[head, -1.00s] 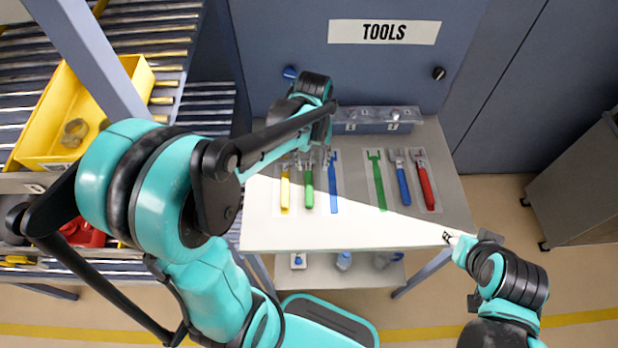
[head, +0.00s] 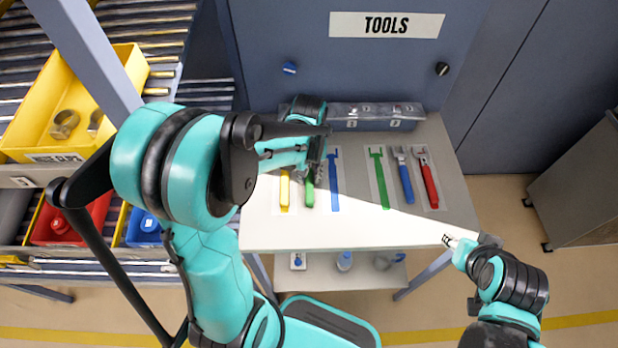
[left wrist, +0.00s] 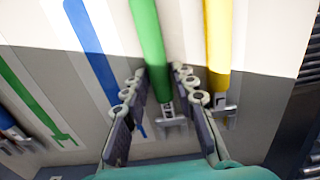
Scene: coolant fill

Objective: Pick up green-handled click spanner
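The green-handled spanner (head: 308,192) lies on the table among the tools, between a yellow-handled and a blue tool. Its upper part is hidden by my left gripper (head: 316,168) in the head view. In the left wrist view its green handle (left wrist: 148,40) and grey metal head show. There my left gripper (left wrist: 158,80) is open, one finger on each side of the spanner, with gaps between fingers and tool. Whether the fingertips reach table height I cannot tell. My right gripper (head: 450,241) is at the table's right front corner; its opening is too small to judge.
The yellow-handled tool (left wrist: 218,40) lies close beside one finger. The table front (head: 350,230) is clear.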

